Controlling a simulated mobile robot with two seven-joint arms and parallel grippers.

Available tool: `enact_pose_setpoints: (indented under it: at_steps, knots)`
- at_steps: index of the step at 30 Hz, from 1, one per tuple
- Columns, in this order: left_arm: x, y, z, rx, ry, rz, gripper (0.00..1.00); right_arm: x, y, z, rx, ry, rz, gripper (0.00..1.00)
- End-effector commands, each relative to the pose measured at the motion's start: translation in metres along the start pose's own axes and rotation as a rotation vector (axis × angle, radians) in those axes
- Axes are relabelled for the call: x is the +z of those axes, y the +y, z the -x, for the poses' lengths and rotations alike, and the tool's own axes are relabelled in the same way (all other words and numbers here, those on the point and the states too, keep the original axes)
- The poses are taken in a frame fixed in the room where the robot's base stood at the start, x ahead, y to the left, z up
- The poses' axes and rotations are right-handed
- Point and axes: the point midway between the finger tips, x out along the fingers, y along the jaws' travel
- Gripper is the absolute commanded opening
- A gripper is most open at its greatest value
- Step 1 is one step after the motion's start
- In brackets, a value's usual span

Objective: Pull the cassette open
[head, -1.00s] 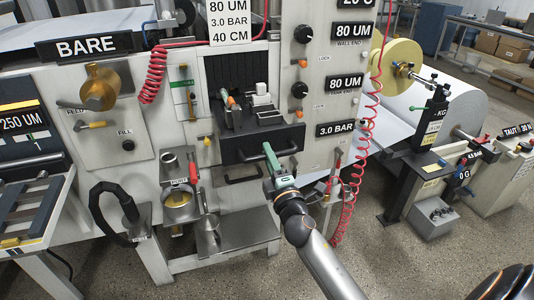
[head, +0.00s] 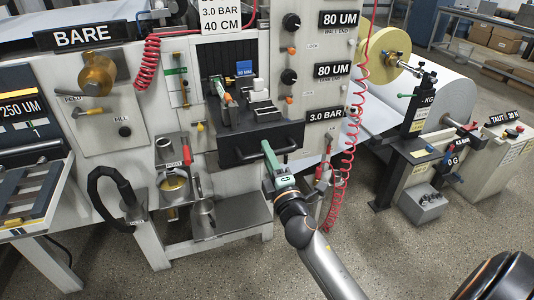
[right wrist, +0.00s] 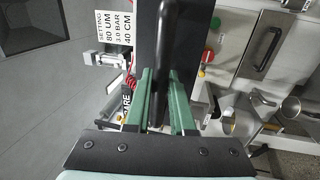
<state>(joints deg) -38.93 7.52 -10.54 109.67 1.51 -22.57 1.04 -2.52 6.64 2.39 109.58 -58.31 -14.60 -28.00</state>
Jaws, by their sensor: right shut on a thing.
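The cassette (head: 231,155) is a black drawer standing partly out of the opening in the white machine panel, with its front facing me. Its dark bar handle (head: 284,152) runs across the front. My right gripper (head: 267,148), with green fingers, is shut on the handle. In the right wrist view the handle (right wrist: 164,45) passes between the two green fingers (right wrist: 160,95), and the dark cassette front (right wrist: 195,30) lies beyond. Inside the cassette are a blue block (head: 244,68), small white blocks (head: 259,85) and a green and orange piece (head: 222,90). My left gripper is not in view.
A red coiled hose (head: 352,140) hangs right of the cassette. A black curved hose (head: 98,190) is further left. Open floor (head: 420,260) lies at the right front.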

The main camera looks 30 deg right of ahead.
Motion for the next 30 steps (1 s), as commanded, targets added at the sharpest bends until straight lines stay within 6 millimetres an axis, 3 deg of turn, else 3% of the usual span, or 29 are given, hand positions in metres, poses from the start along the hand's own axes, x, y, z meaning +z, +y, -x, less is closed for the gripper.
enact_pose_setpoints:
  at_steps: [3, 4, 12, 22, 30]
  knots:
    - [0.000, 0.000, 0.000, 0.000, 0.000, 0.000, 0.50, -0.001, -0.002, 0.001, -0.004, 0.001, -0.001, 0.00]
    - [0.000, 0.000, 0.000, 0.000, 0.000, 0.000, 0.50, -0.001, -0.002, 0.001, -0.004, 0.001, -0.001, 0.24]
    - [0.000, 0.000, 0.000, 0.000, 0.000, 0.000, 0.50, 0.000, -0.001, 0.000, -0.002, 0.000, 0.000, 0.52]
    - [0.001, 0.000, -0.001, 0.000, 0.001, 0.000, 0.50, 0.000, -0.002, 0.006, -0.001, 0.000, -0.001, 0.52]
    - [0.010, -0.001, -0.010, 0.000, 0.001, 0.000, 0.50, 0.000, -0.004, 0.051, -0.003, -0.001, -0.001, 0.52]
